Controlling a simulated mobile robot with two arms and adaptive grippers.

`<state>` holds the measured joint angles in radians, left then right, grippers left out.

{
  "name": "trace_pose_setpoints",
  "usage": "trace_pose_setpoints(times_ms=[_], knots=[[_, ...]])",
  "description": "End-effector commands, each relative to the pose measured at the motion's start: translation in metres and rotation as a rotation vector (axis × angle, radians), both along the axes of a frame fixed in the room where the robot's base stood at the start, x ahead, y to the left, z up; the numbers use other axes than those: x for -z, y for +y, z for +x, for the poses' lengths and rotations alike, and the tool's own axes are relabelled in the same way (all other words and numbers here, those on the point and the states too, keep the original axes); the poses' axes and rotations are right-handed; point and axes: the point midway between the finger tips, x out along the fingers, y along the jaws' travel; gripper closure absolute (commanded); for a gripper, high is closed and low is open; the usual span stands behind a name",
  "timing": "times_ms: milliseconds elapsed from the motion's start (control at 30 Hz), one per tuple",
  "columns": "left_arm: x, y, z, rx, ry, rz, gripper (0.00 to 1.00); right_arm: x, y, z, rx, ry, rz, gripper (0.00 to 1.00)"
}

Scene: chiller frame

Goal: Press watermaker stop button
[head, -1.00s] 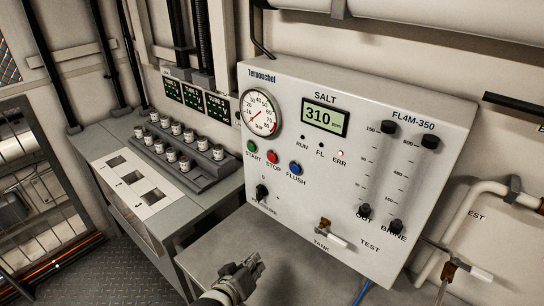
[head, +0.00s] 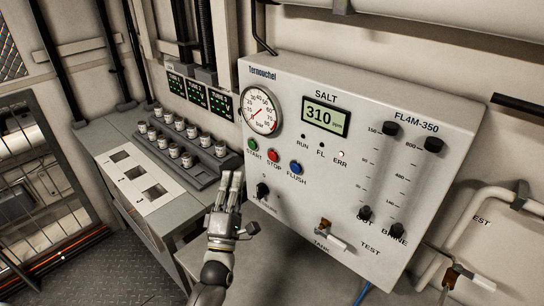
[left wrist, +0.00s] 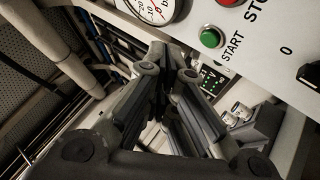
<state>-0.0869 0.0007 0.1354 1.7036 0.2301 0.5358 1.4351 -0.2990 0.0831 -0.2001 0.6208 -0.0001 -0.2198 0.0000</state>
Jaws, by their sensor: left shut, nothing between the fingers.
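The red stop button (head: 272,156) is on the white watermaker panel (head: 430,190), labelled STOP, between the green start button (head: 252,146) and the blue flush button (head: 295,168). My left gripper (head: 231,178) is shut and empty, pointing up in front of the panel's lower left, below and left of the red button and apart from it. In the left wrist view, the gripper's fingers (left wrist: 172,70) are together below the green button (left wrist: 211,37); the red button (left wrist: 229,2) is cut by the top edge. My right gripper is not in view.
A rack of small jars (head: 187,160) stands on the counter to the left.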

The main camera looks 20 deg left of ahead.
Motion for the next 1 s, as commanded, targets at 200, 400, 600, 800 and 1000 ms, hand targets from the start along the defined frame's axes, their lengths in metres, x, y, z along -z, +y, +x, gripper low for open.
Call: trace_pose_setpoints(times_ms=[200,400,600,800,1000], knots=[[0.000,0.000,0.000,0.000,0.001,0.001,1.00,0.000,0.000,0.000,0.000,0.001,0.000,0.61],[0.001,-0.003,0.007,0.000,0.001,0.001,1.00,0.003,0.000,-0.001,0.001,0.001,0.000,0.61],[0.002,-0.011,0.031,0.000,-0.001,0.000,1.00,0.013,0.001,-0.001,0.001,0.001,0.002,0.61],[0.002,-0.020,0.058,-0.001,-0.001,0.001,1.00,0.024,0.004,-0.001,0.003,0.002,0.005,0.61],[0.002,-0.026,0.076,0.000,0.001,0.001,1.00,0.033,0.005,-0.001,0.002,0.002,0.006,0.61]])
